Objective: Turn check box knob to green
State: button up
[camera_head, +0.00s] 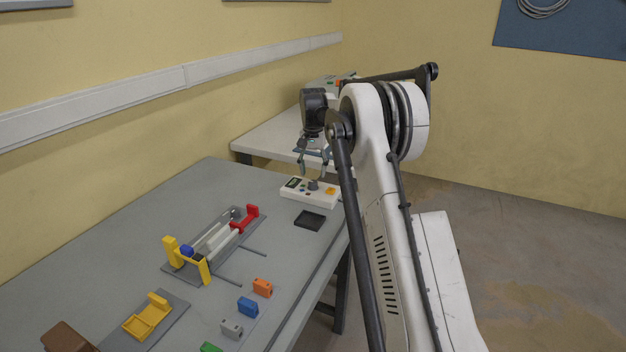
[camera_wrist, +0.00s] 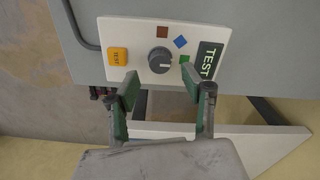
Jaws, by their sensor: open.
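The check box (camera_head: 309,193) is a white box at the far end of the grey table. In the wrist view the check box (camera_wrist: 138,33) shows a dark round knob (camera_wrist: 160,60) with brown, blue and green square marks beside it. It also has an orange TEST button (camera_wrist: 117,56) and a dark display reading TEST (camera_wrist: 207,60). The knob's light pointer line seems to face toward the green mark (camera_wrist: 185,59), but I cannot be sure. My gripper (camera_wrist: 160,90) is open and empty, its fingers apart near the knob and not touching it. In the head view my gripper (camera_head: 313,170) hangs above the box.
A black pad (camera_head: 309,221) lies in front of the box. A fixture with yellow and red holders (camera_head: 205,252) stands nearer on the table. Orange, blue and grey blocks (camera_head: 248,307) lie near the front edge. A white table (camera_head: 270,137) stands behind.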

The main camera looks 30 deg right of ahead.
aim_at(313, 182)
notch_tip(313, 182, up, 8)
jog(key=shift+f, duration=0.2)
dwell(0.5)
